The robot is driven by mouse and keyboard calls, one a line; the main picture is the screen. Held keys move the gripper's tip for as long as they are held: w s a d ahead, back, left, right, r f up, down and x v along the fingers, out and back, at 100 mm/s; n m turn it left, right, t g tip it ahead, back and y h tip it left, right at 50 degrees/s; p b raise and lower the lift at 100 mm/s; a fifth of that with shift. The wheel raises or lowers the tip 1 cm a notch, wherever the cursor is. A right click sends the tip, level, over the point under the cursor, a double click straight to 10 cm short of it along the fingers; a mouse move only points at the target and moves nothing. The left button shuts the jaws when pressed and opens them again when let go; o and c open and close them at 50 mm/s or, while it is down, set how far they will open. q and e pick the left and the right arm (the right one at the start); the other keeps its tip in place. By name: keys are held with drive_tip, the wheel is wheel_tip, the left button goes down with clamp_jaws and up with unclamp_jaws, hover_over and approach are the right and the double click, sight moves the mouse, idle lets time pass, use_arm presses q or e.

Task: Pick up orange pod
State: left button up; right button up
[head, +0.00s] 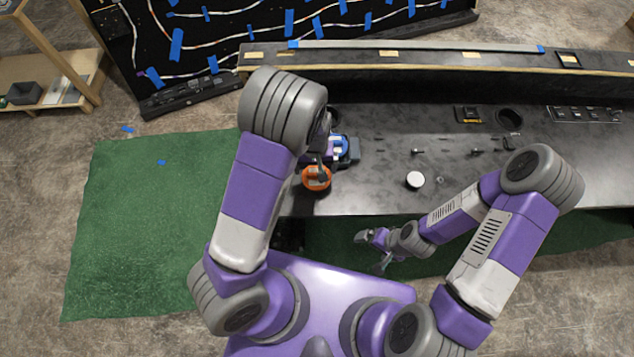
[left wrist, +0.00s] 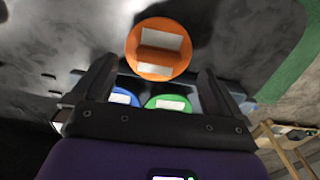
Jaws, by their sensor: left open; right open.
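The orange pod (head: 316,179) sits on the dark console top near its left front edge. In the left wrist view the round orange pod (left wrist: 172,67) lies just beyond and between my fingertips, with a pale recess across it. My left gripper (left wrist: 157,68) is open and empty, apart from the pod; in the head view it is partly hidden by my left arm. My right gripper (head: 374,249) is open and empty, low in front of the console edge.
A blue pod (head: 339,143) stands behind the orange one; in the left wrist view a green pod (left wrist: 168,103) sits beside it. A white disc (head: 415,180) lies to the right on the console (head: 375,190). A green mat (head: 150,215) covers the floor at left.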

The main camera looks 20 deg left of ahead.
sight(316, 178)
use_arm(q)
drive_tip(key=shift+d+f, duration=0.15)
drive_tip(key=shift+f, duration=0.3)
wheel_tip(316, 178, down, 7)
drive_tip(key=shift+r+b, duration=0.15)
drive_tip(key=shift+b, duration=0.65)
drive_tip(key=shift+r, duration=0.1)
drive_tip(key=c, duration=0.6)
